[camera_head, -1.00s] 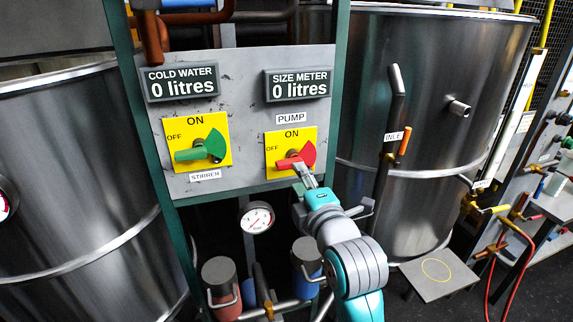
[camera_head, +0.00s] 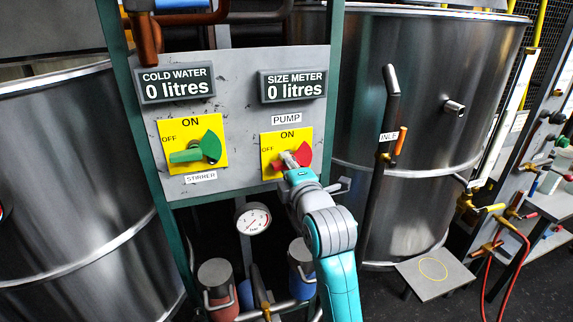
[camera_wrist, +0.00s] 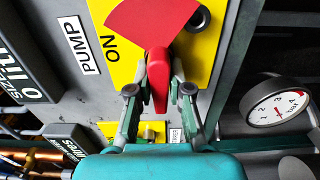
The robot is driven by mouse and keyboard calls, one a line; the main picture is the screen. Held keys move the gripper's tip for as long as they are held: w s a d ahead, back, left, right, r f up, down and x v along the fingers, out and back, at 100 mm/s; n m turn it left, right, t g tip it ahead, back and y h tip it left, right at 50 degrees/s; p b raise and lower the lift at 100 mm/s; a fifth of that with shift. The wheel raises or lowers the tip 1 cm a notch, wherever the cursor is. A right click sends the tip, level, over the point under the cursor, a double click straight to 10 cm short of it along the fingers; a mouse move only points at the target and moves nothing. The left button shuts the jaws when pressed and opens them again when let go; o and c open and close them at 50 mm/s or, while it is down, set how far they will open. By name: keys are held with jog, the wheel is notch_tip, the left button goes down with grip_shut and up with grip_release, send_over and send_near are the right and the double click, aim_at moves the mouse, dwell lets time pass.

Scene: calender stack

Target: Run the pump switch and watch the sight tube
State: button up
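The pump switch (camera_head: 304,152) is a red rotary handle on a yellow plate. In the wrist view its red handle (camera_wrist: 158,82) points away from the red sector, toward the OFF side. My gripper (camera_head: 291,163) is at the handle. In the wrist view its fingers (camera_wrist: 159,88) stand on either side of the handle, with what looks like a narrow gap; contact is not clear. A pale upright strip (camera_head: 500,143) right of the right tank may be the sight tube; no level can be made out. The size meter (camera_head: 293,86) reads 0 litres.
The green stirrer switch (camera_head: 197,152) is left of the pump switch and points to OFF. The cold water display (camera_head: 177,84) reads 0 litres. A pressure gauge (camera_head: 253,219) hangs below the panel. Steel tanks stand left and right (camera_head: 425,115). A low grey plate (camera_head: 433,291) is at lower right.

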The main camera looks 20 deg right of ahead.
grip_shut()
jog(key=shift+m, duration=0.4)
jog(key=m, duration=0.3)
jog(key=shift+r+m, duration=0.25)
jog(key=shift+m, duration=0.05)
jog(key=m, duration=0.4)
jog(key=shift+d+r+m, duration=0.25)
jog(key=shift+m, duration=0.05)
jog(key=m, duration=0.4)
jog(key=shift+d+r+m, duration=0.15)
jog(key=shift+d+m, duration=0.1)
jog(key=shift+m, duration=0.05)
jog(key=shift+d+m, duration=0.15)
jog(key=shift+m, duration=0.9)
jog(key=shift+d+m, duration=0.15)
jog(key=shift+m, duration=0.9)
